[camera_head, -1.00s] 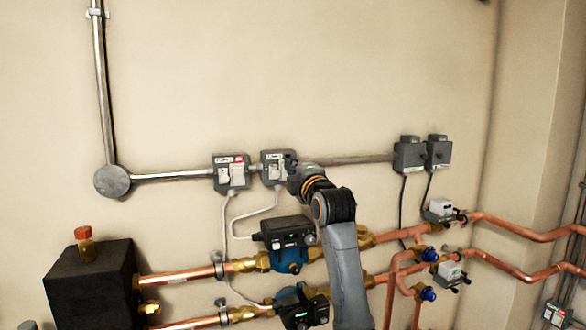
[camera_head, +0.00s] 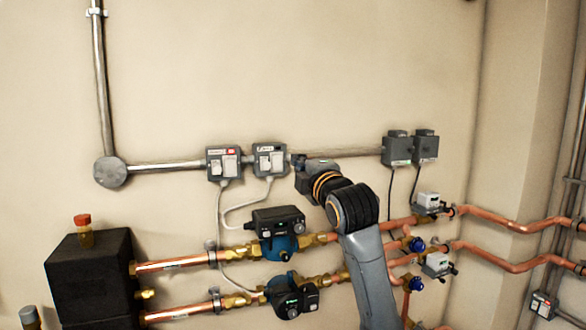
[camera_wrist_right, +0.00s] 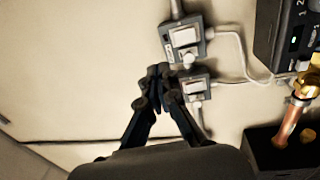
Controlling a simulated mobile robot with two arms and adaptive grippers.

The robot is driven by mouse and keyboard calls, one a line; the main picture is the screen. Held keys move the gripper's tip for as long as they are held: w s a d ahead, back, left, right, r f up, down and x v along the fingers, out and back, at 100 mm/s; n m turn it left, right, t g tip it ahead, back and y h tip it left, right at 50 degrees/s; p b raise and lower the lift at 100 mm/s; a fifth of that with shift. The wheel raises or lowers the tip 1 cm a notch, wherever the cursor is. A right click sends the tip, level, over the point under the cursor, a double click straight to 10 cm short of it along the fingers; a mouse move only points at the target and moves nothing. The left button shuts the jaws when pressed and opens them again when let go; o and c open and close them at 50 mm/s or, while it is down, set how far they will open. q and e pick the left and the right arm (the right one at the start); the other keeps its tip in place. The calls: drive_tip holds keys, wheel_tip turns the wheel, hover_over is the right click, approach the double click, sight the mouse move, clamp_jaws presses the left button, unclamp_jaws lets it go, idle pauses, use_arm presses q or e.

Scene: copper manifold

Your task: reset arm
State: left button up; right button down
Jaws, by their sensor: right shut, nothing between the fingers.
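My right arm rises from the bottom of the head view, and my right gripper (camera_head: 298,161) is just right of the second grey switch box (camera_head: 269,159). In the right wrist view the gripper's dark fingers (camera_wrist_right: 158,73) come together at their tips, shut and empty. I cannot tell the exact gap to the wall. My left gripper is not in view.
Another switch box (camera_head: 223,165) sits on the conduit at the left. Below are two blue pumps (camera_head: 280,247) on copper pipes (camera_head: 175,263) and a black block (camera_head: 88,282). Two grey boxes (camera_head: 397,148) hang at the right.

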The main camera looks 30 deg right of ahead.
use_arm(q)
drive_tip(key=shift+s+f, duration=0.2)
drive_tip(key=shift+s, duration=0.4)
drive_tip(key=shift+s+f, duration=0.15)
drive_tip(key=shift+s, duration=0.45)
use_arm(e)
drive_tip(key=shift+s+a+r, duration=0.15)
drive_tip(key=shift+s+a, duration=0.05)
drive_tip(key=shift+s, duration=0.75)
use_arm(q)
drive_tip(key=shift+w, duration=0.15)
